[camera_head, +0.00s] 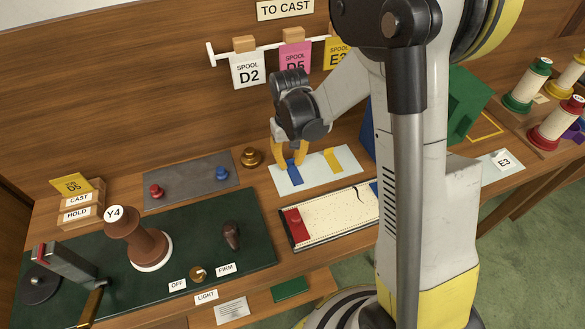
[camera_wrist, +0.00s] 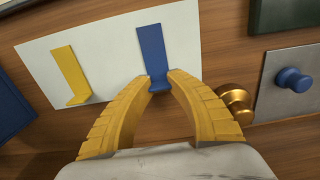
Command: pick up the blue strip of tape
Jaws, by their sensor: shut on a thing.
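The blue strip of tape (camera_wrist: 152,50) lies on a pale sheet (camera_wrist: 105,55), with a short tab turned up at its near end. In the head view the strip (camera_head: 293,173) shows partly below my gripper. My gripper (camera_wrist: 160,82) has its two yellow fingers closed on the tab of the blue strip. In the head view my gripper (camera_head: 287,160) points down over the left part of the sheet. The strip's far part looks flat against the sheet. A yellow strip of tape (camera_wrist: 70,75) lies on the same sheet beside it, apart from my fingers.
A brass knob (camera_head: 250,157) stands just left of the sheet. A grey plate (camera_head: 190,182) with red and blue knobs lies farther left. A ruled tray (camera_head: 335,222) lies in front. Hanging spool tags (camera_head: 248,70) are behind my gripper.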

